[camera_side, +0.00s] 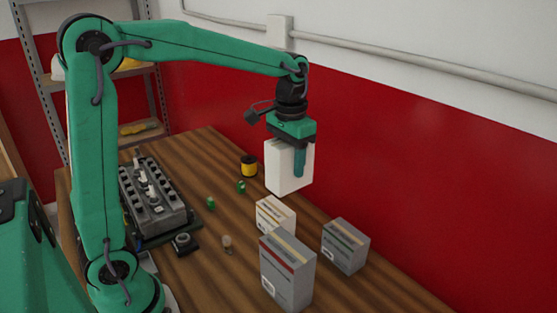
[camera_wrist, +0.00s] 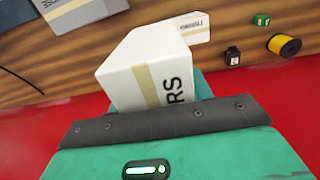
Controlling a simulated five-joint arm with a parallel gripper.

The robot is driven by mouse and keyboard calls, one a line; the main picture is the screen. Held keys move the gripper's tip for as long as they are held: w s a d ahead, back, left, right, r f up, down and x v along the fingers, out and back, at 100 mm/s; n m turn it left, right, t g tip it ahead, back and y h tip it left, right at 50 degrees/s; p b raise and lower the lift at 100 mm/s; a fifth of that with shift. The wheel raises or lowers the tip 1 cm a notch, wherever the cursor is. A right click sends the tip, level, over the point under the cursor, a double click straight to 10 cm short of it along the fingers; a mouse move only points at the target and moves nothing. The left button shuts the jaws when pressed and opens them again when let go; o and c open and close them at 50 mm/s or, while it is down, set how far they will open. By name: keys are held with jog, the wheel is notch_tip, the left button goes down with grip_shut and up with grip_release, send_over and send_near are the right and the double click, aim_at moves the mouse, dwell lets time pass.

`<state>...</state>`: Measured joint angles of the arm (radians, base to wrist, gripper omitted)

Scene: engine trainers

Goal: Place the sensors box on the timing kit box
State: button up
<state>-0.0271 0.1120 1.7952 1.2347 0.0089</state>
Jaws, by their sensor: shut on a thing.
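My gripper (camera_side: 292,162) is shut on a white box and holds it in the air above the table, behind the small cream box. The held sensors box (camera_side: 281,170) is upright or nearly so. In the wrist view, the sensors box (camera_wrist: 133,80) shows a tan stripe and the letters "RS". Three boxes stand below on the table: a small cream box (camera_side: 275,217), a tall grey box with a red stripe (camera_side: 287,275) and a grey box with a green stripe (camera_side: 344,248). Their labels are too small to read, so I cannot tell which is the timing kit box.
A yellow and black spool (camera_side: 249,167), small green parts (camera_side: 240,186) and a small tan-topped part (camera_side: 227,243) lie on the wooden table (camera_side: 215,275). A grey engine block (camera_side: 153,200) stands at the left. A red and white wall (camera_side: 440,180) runs behind.

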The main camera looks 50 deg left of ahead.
aim_at(289, 173)
jog(key=s+d, duration=0.2)
jog(key=d, duration=0.1)
jog(key=s+d, duration=0.2)
jog(key=shift+r, duration=0.25)
jog(key=shift+w, duration=0.1)
jog(key=w+a+f, duration=0.4)
jog(key=a+f, duration=0.3)
jog(key=a, duration=0.4)
jog(key=shift+f, duration=2)
jog(key=shift+f, duration=0.1)
jog(key=o, duration=1.1)
jog(key=shift+f, duration=0.1)
